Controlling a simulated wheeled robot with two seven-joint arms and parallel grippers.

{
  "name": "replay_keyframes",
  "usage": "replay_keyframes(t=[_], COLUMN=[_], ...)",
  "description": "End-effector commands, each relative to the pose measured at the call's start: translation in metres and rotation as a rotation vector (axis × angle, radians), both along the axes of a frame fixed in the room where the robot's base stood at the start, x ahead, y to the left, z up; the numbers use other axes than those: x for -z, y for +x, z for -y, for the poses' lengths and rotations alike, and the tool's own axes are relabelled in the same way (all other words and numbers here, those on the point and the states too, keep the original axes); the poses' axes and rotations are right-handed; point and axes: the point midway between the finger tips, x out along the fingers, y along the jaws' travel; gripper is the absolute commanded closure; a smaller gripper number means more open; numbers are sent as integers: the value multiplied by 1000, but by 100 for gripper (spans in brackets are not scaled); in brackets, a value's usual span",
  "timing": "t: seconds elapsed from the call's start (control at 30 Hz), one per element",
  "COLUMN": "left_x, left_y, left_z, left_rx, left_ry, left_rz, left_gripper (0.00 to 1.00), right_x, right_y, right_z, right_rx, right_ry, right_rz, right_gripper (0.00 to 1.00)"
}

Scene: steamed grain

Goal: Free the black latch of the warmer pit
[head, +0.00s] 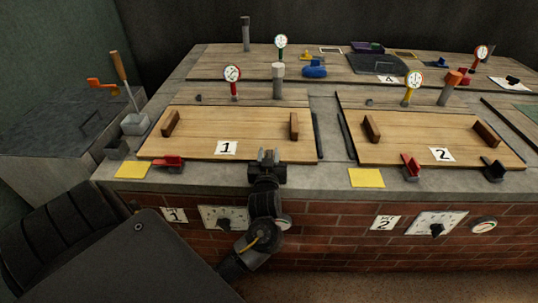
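Pit 1 has a wooden lid (225,125) with two brown handles and a "1" card. A red latch (168,163) lies at its front left. My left gripper (267,156) is at the front right edge of this lid, its two fingers apart. It covers the spot where a black latch could be, so I cannot tell if it touches one. Pit 2's lid (430,138) has a red latch (411,168) and a black latch (493,170) along its front. A red gauge (232,73) and a yellow gauge (413,79) stand behind; their readings are too small. My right gripper is out of view.
Yellow notes (132,170) (366,178) lie on the grey ledge. Dial panels (224,217) (436,224) sit on the brick front. A grey holder (135,124) with a wooden-handled tool stands at the left. More lids and gauges (281,41) are farther back.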

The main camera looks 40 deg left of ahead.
Motion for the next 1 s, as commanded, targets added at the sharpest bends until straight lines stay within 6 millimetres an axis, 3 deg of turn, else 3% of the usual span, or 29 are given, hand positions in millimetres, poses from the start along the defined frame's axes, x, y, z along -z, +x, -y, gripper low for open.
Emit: replay_keyframes(t=[0.03,0.3,0.67,1.0], left_x=[0,0,0,-1], left_y=[0,0,0,1], left_z=[0,0,1,3], left_rx=[0,1,9,168], left_ry=[0,0,1,6], left_rz=[0,0,-1,-3], left_gripper=[67,100,100,100], right_x=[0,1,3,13], right_y=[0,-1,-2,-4], right_z=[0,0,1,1], right_rx=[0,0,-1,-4], right_ry=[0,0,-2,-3], right_rz=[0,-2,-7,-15], right_gripper=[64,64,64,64])
